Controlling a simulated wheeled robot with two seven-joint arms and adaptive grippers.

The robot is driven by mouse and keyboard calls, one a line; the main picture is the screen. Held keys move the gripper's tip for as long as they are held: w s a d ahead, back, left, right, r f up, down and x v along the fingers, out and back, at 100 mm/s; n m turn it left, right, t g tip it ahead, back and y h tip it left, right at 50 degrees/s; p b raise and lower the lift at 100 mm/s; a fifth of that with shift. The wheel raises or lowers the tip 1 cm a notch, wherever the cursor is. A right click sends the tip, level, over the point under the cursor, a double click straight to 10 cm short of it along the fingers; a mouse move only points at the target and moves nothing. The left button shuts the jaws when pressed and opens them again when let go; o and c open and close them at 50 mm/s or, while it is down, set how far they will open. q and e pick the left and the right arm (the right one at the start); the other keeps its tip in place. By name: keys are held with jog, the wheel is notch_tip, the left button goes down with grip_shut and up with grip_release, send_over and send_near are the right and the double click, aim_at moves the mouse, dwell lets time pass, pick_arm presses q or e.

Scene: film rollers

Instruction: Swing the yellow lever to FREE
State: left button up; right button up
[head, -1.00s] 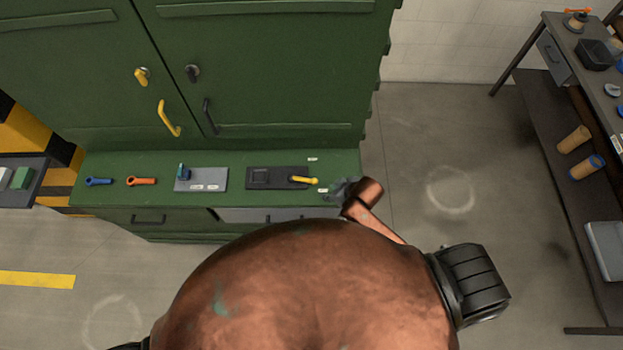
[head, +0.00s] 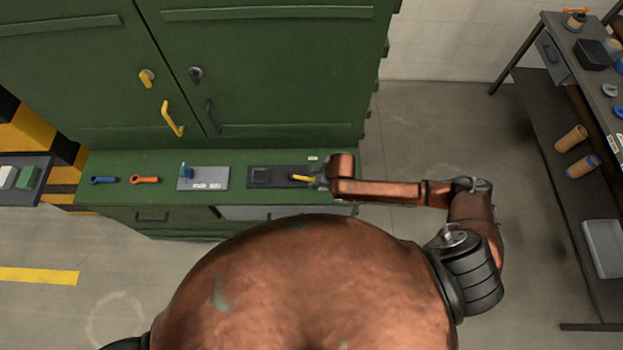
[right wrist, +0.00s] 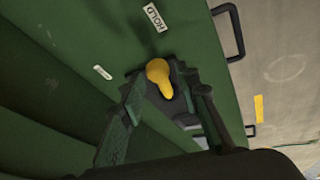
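The yellow lever (head: 302,178) is mounted on a dark plate (head: 262,183) on the green cabinet's ledge. Its handle points right in the head view. My right gripper (head: 321,175) is at the lever's right end and hides its tip. In the right wrist view the lever's rounded yellow knob (right wrist: 158,72) lies between the two spread fingers of my right gripper (right wrist: 163,84), with gaps visible beside it. A white label reading HOLD (right wrist: 155,17) is on the green surface near the knob. A second small label (right wrist: 103,72) is unreadable. My left gripper is not in view.
On the ledge to the left are a grey plate with a blue lever (head: 203,179), an orange tool (head: 145,180) and a blue tool (head: 104,180). Cabinet doors (head: 260,70) rise behind. A workbench (head: 545,110) stands at the right, with open floor between.

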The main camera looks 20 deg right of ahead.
jog(key=shift+x, duration=1.5)
jog(key=shift+c, duration=0.2)
grip_shut()
